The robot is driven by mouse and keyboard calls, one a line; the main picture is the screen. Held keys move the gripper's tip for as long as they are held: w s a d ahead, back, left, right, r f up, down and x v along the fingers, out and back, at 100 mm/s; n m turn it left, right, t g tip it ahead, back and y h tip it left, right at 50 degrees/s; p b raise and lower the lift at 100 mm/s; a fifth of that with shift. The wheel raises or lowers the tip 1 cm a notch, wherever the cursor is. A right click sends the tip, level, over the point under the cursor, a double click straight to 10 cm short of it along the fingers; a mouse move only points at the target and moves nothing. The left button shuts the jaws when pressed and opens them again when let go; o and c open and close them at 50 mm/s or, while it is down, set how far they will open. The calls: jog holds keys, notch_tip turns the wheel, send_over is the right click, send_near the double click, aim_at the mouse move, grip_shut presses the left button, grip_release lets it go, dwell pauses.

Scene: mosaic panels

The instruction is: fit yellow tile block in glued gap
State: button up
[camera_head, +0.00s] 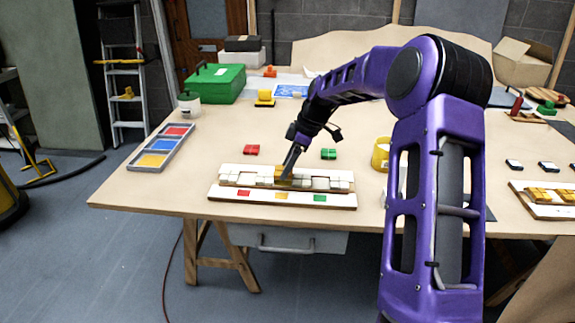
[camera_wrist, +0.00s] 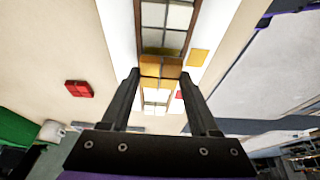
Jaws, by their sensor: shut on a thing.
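The yellow tile block (camera_wrist: 160,70) is between the two fingers of my gripper (camera_wrist: 158,76) in the wrist view, and the fingers are shut on it. In the head view my gripper (camera_head: 284,177) points down at the white mosaic panel (camera_head: 345,176), with the yellow block (camera_head: 278,171) at its tip over the tile row. A brownish strip (camera_wrist: 161,50) shows beside the block in the wrist view, between white tiles. A yellow mark (camera_head: 281,196) lies on the panel's front strip, level with the block. I cannot tell whether the block is seated; the fingers hide its lower sides.
A red block (camera_head: 252,150) and a green block (camera_head: 328,154) lie behind the panel. A three-coloured tray (camera_head: 161,147) is at left, and a yellow cup (camera_head: 381,154) stands at right beside my arm. Bare tabletop (camera_head: 200,160) lies left of the panel.

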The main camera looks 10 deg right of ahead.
jog(key=shift+f+b, duration=0.7)
jog(key=shift+f, duration=0.4)
jog(key=o, duration=1.5)
jog(key=p+v, duration=0.2)
jog(key=v, duration=1.5)
jog(key=shift+r, duration=0.3)
